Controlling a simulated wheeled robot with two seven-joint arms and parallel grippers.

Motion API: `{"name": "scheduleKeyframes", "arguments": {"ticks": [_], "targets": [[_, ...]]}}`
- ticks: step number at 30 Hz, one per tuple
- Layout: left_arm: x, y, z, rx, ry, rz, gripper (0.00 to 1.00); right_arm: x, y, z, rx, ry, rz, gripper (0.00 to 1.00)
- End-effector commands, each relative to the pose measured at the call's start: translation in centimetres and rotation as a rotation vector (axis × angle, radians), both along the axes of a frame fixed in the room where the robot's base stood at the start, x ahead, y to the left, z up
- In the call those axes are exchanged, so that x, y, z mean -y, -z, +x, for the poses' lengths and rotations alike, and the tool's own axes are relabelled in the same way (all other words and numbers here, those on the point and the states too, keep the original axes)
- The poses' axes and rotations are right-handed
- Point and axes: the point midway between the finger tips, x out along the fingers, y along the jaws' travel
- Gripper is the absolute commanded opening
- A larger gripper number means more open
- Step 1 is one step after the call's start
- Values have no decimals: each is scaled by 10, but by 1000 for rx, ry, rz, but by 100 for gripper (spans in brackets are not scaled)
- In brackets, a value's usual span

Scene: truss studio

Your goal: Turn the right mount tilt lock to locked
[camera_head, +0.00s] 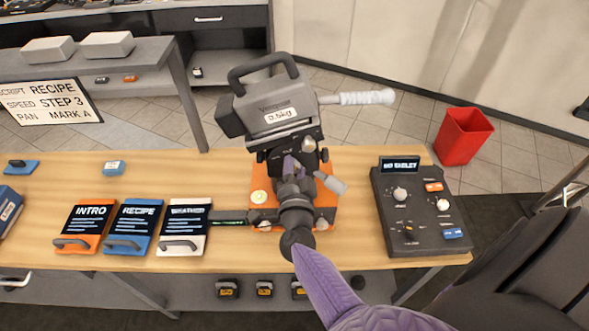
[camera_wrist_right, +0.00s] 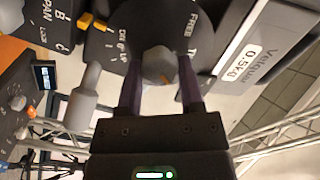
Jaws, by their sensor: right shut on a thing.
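The camera mount (camera_head: 272,148) stands on an orange base on the table, with a grey camera (camera_head: 278,105) labelled 0.5kg on top. My right gripper (camera_head: 293,168) reaches its front, and its hand hides the lock in the head view. In the right wrist view, the tilt lock knob (camera_wrist_right: 159,64) is a grey knob on a dark dial with the word FREE at upper right. My right gripper (camera_wrist_right: 160,90) is shut on this knob, one dark purple finger on each side. An orange mark shows on the knob's lower right edge. My left gripper is not in view.
A control box (camera_head: 415,215) with knobs stands to the right of the mount. Cards with handles, such as the white one (camera_head: 183,225), lie to the left. A grey lever (camera_head: 330,183) sticks out close to my gripper. A red bin (camera_head: 463,137) stands behind the table.

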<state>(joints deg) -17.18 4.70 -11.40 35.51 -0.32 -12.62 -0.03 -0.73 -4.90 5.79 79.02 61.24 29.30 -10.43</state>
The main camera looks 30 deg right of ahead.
Motion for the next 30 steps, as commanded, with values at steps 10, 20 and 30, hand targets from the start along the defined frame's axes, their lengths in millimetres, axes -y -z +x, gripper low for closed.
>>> {"name": "scheduleKeyframes", "arguments": {"ticks": [10,20,30], "targets": [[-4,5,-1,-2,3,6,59,0,3,-1,120,0,201,0],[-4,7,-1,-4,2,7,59,0,3,-1,173,0,290,0],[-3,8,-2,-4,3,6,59,0,3,-1,181,0,304,0]]}}
